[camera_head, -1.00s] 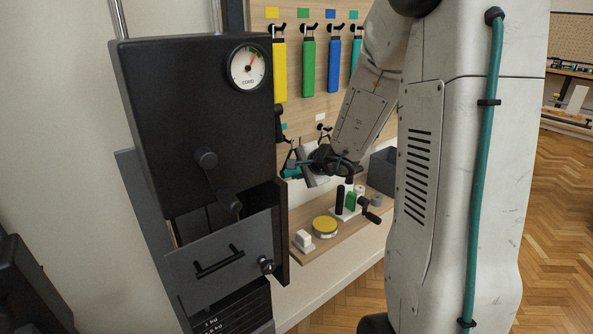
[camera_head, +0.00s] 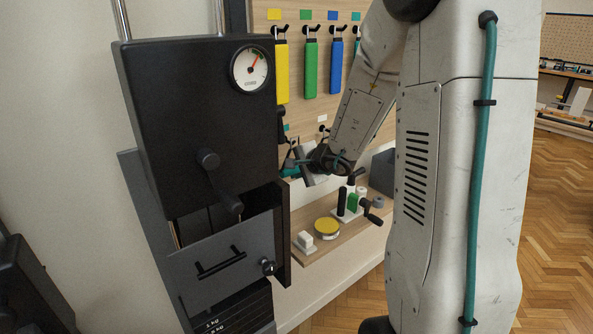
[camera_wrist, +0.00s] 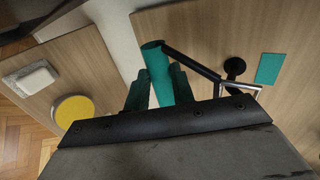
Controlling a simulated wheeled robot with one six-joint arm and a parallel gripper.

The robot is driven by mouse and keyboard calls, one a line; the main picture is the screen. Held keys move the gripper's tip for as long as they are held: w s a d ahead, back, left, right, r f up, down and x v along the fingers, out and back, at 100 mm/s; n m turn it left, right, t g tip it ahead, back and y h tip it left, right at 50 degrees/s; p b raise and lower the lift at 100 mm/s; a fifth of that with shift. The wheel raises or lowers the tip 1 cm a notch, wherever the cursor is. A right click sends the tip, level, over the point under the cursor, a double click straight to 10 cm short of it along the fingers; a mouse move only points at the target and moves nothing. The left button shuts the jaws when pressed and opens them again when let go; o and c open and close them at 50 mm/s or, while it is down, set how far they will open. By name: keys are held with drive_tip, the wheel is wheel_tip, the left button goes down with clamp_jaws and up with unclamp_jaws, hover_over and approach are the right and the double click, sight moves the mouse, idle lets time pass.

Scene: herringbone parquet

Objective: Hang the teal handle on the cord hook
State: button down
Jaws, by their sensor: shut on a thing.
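The teal handle (camera_wrist: 157,72) is a cylinder with a black-and-silver stirrup frame (camera_wrist: 195,64) running off its end. My gripper (camera_wrist: 160,88) is shut on the cylinder, one dark teal finger on each side. In the head view my gripper (camera_head: 318,160) is close to the wooden board, and the handle's teal end (camera_head: 288,171) shows beside the black cabinet. A black round hook (camera_wrist: 234,67) sticks out of the board beside a teal square label (camera_wrist: 270,68). The frame lies close to this hook; I cannot tell whether they touch.
A black cabinet (camera_head: 190,110) with a gauge stands left of the gripper. Yellow, green and blue bars (camera_head: 310,68) hang above. Below, a wooden shelf (camera_head: 310,258) holds a yellow disc (camera_head: 326,226), a white block (camera_head: 305,239) and a crank device (camera_head: 353,203).

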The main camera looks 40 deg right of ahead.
drive_tip(key=shift+w+f, duration=0.1)
drive_tip(key=shift+w, duration=0.7)
idle(0.4)
drive_tip(key=shift+w+f, duration=0.35)
drive_tip(key=shift+w, duration=0.15)
idle(0.7)
drive_tip(key=shift+w+f, duration=0.15)
drive_tip(key=shift+f, duration=0.2)
idle(0.8)
drive_tip(key=c, duration=1.1)
unclamp_jaws()
drive_tip(key=v, duration=0.7)
drive_tip(key=shift+s+r, duration=0.2)
drive_tip(key=shift+s, duration=0.15)
